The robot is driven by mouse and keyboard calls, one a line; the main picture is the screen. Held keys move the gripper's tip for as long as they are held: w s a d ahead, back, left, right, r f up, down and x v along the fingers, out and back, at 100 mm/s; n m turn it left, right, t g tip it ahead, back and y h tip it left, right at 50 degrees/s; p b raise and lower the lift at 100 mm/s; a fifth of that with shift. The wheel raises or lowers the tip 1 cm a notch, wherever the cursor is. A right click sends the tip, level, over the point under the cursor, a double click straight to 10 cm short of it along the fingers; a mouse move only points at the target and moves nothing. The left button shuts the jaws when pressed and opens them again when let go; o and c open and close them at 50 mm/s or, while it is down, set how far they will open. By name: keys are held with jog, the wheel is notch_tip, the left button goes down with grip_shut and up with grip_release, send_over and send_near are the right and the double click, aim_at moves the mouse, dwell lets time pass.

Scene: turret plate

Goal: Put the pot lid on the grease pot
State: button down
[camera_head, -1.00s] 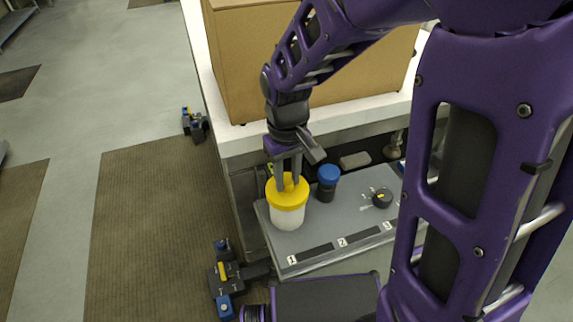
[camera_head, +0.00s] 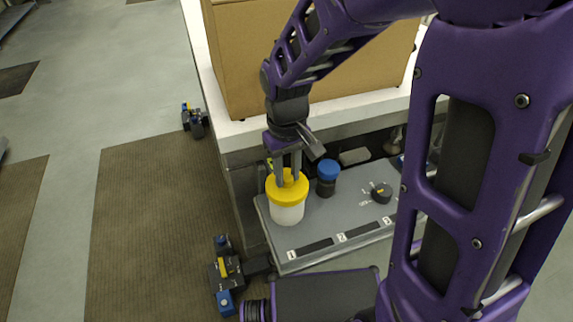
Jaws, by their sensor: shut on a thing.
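The yellow pot lid (camera_head: 275,196) is over the white grease pot (camera_head: 287,215), at the left end of the grey plate. The two look in line with no gap showing, but I cannot tell whether the lid is fully seated. My gripper (camera_head: 288,180) points down from above. Its fingers are closed on the upper part of the lid. The exact contact is partly hidden by the fingers.
The grey turret plate (camera_head: 325,220) has numbered labels along its front. A dark jar with a blue cap (camera_head: 328,170) stands close right of the pot, and a black knob (camera_head: 381,193) lies further right. A cardboard box (camera_head: 240,65) rests on the white counter behind.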

jog(key=shift+f+b, duration=0.45)
jog(key=shift+f, duration=0.35)
dwell(0.6)
jog(key=shift+c, duration=0.2)
grip_release()
dwell(0.3)
jog(key=shift+r+p, duration=2.95)
jog(key=shift+r, duration=0.6)
